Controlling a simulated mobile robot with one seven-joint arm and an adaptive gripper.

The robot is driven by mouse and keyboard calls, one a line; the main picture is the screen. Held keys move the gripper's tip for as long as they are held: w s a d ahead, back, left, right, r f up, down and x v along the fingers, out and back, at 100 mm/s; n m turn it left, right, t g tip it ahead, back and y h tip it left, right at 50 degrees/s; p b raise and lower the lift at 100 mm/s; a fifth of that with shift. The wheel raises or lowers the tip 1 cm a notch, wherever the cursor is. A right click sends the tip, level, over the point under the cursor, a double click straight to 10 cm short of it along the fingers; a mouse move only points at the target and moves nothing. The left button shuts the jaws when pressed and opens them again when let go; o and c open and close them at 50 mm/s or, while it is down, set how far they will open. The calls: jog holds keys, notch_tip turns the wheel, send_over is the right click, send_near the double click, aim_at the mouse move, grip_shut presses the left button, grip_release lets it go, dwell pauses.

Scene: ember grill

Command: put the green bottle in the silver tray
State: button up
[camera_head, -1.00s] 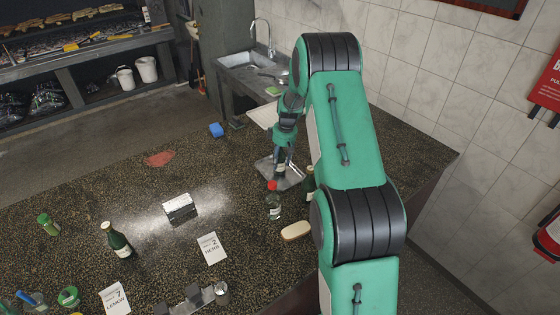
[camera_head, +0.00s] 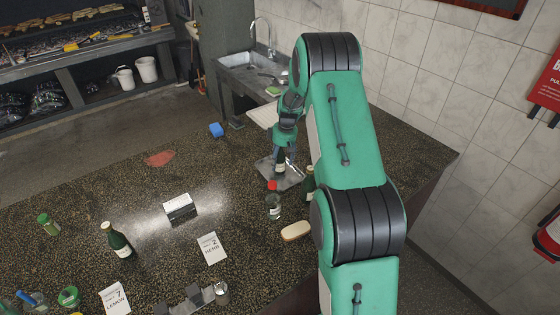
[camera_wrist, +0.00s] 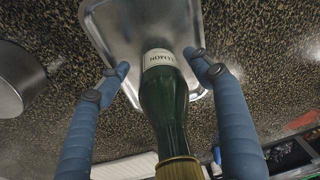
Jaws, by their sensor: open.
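The green bottle (camera_wrist: 165,100) shows in the wrist view with a gold-wrapped neck close to the camera and a pale label at its far end. It is over the silver tray (camera_wrist: 110,30), and its base appears to rest there, though the contact is hidden. My gripper (camera_wrist: 158,66) is open, with one blue finger on each side of the bottle. In the head view my gripper (camera_head: 282,163) is over the tray (camera_head: 296,178).
A red-capped clear bottle (camera_head: 273,206) stands just in front of the tray. A tan-topped oval object (camera_head: 296,231) lies nearer. A sink (camera_head: 250,72) is behind. The counter's middle is fairly clear.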

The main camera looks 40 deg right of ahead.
aim_at(283, 152)
jog(key=r, duration=0.4)
jog(key=s+r, duration=0.1)
jog(key=r, duration=0.6)
jog(key=shift+s+d+r, duration=0.25)
jog(key=shift+d+r, duration=0.15)
jog(key=shift+a+r, duration=0.2)
jog(key=shift+r, duration=0.1)
jog(key=s+a+r+m+t+h, duration=0.1)
jog(key=s+a+r, duration=0.6)
jog(key=a+r, duration=0.4)
jog(key=s+a+r+m+t, duration=0.1)
jog(key=s+a+r, duration=0.7)
jog(key=a+r, duration=0.4)
jog(key=s+a+r+m+t, duration=0.1)
jog(key=s+a, duration=0.5)
jog(key=s, duration=0.7)
jog(key=s+a+r+m+t, duration=0.1)
jog(key=s+a, duration=0.6)
jog(key=s, duration=0.6)
jog(key=shift+m, duration=0.3)
